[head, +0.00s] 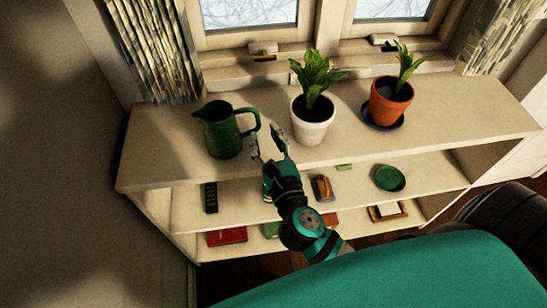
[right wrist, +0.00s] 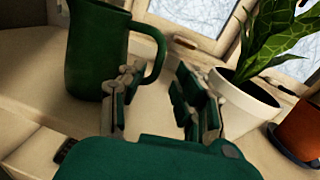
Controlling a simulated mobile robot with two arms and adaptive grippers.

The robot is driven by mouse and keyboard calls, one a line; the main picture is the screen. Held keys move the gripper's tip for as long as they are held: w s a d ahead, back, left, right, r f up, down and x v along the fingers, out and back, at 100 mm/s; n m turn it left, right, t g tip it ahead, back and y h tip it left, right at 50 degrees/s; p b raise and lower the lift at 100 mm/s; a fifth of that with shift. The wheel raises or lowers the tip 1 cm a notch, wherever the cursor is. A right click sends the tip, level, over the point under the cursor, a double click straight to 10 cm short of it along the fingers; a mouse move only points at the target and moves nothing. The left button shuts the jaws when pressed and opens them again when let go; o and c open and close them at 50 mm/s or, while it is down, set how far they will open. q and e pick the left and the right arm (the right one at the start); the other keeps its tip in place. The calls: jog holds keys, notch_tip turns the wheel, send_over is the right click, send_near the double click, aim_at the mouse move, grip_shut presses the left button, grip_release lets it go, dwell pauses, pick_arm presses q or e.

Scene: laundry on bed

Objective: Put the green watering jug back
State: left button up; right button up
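The green watering jug (head: 222,133) stands upright on the shelf unit's top, at the left, with its handle to the right. It also shows in the right wrist view (right wrist: 95,50). My right gripper (head: 267,138) is open at the top's front edge, just right of the jug. In the right wrist view its fingers (right wrist: 155,95) are spread with nothing between them. The left finger overlaps the lower handle in that view; I cannot tell whether they touch. My left gripper is not in view.
A white pot with a plant (head: 312,128) stands close to the right of my right gripper. An orange pot (head: 390,104) on a blue saucer (head: 383,122) stands further right. The lower shelves hold a green dish (head: 389,178), a dark remote (head: 210,197) and a red book (head: 227,236).

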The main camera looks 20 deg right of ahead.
jog(key=s+b, duration=0.1)
jog(key=s, duration=0.5)
jog(key=shift+s+a+b, duration=0.3)
jog(key=shift+a+b, duration=0.05)
jog(key=shift+a, duration=0.1)
